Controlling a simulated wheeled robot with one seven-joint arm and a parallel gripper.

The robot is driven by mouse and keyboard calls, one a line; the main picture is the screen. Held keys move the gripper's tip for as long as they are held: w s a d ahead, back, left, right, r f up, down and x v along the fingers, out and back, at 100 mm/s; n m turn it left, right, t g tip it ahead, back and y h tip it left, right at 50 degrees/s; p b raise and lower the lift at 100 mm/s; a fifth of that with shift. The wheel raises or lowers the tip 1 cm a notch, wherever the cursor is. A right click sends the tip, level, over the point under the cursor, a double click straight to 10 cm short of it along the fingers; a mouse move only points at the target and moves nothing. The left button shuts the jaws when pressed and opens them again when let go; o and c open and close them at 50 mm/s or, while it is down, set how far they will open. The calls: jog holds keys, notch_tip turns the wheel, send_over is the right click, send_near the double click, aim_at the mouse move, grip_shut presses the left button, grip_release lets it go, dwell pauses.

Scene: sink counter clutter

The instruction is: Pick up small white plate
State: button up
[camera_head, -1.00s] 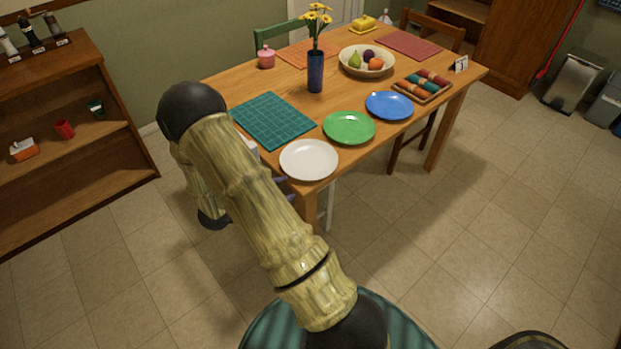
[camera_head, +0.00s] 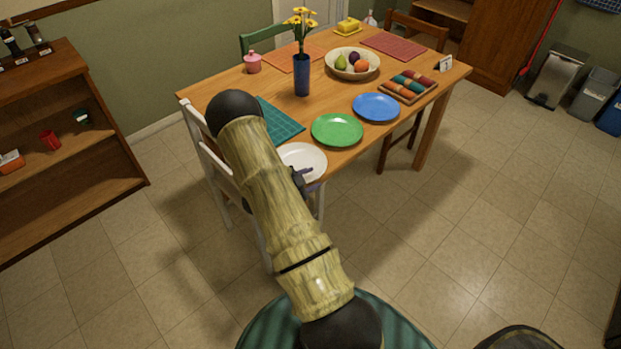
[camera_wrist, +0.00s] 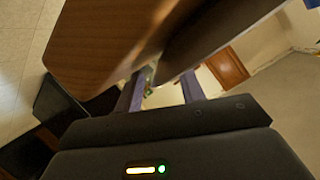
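The small white plate (camera_head: 300,156) lies flat at the near corner of the wooden table in the head view. My arm covers its left part. My gripper (camera_head: 308,171) shows as a small dark shape at the plate's near edge; I cannot tell whether it touches the plate.
A green plate (camera_head: 337,130) and a blue plate (camera_head: 376,107) lie just beyond. A teal placemat (camera_head: 280,121) is partly behind my arm. A white chair (camera_head: 207,160) stands at the table's left side. The wooden table edge (camera_wrist: 110,40) looms close in the wrist view.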

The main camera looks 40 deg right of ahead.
jog(key=shift+d+f, duration=0.1)
jog(key=shift+d, duration=0.1)
jog(key=shift+c, duration=0.2)
grip_shut()
jog(key=shift+a, duration=0.1)
